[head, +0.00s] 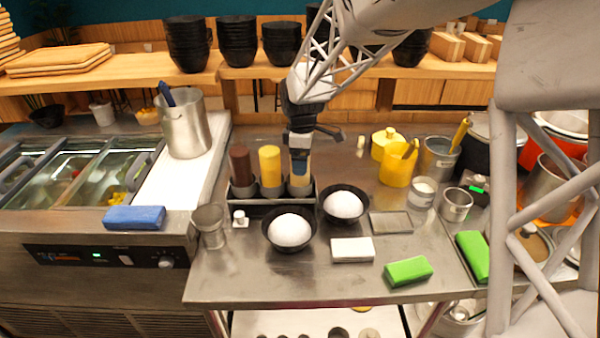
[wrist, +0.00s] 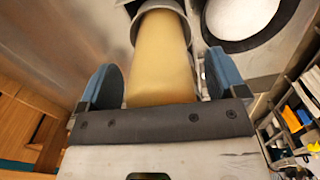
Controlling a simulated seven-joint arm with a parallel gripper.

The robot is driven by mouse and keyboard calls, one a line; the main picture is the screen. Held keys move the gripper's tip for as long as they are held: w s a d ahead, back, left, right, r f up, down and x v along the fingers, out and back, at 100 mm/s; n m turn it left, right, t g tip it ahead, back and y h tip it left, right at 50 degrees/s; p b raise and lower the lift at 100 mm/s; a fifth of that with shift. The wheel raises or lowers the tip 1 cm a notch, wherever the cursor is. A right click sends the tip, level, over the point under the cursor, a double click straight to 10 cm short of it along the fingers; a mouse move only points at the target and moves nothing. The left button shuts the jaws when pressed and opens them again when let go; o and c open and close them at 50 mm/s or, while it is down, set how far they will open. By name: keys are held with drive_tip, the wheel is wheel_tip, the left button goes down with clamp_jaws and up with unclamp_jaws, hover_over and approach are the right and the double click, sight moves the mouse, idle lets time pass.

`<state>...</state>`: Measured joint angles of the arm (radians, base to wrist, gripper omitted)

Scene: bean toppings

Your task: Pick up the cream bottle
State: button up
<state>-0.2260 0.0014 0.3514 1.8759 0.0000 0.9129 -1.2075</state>
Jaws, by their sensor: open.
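The cream bottle (wrist: 160,62) stands upright in the right-hand metal cup of a dark rack (head: 255,200). In the head view my gripper and its blue finger hide most of it. My gripper (head: 300,166) points down over this bottle. In the wrist view the blue fingers of my gripper (wrist: 163,80) are open, one on each side of the bottle. A gap shows at the left finger; the right finger is close to the bottle, and I cannot tell if it touches. A yellow bottle (head: 270,167) and a brown bottle (head: 240,166) stand to the left in the same rack.
Two black bowls with white mounds, a left one (head: 290,230) and a right one (head: 344,204), stand just in front of the rack. A yellow pot (head: 397,169) and metal cups stand to the right. A white block (head: 352,249) and green sponge (head: 408,271) lie nearer the front.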

drive_tip(key=shift+c, duration=0.3)
drive_tip(key=c, duration=0.6)
drive_tip(key=shift+r, duration=5.05)
drive_tip(key=shift+r, duration=0.1)
drive_tip(key=shift+r, duration=0.65)
drive_tip(key=s+a, duration=0.1)
drive_tip(key=s, duration=0.2)
drive_tip(key=s+a+r, duration=0.1)
drive_tip(key=s, duration=0.2)
drive_tip(key=s+a, duration=0.1)
drive_tip(key=s, duration=0.2)
drive_tip(key=shift+s+a+r, duration=0.1)
drive_tip(key=shift+s+r, duration=0.1)
drive_tip(key=shift+r, duration=0.15)
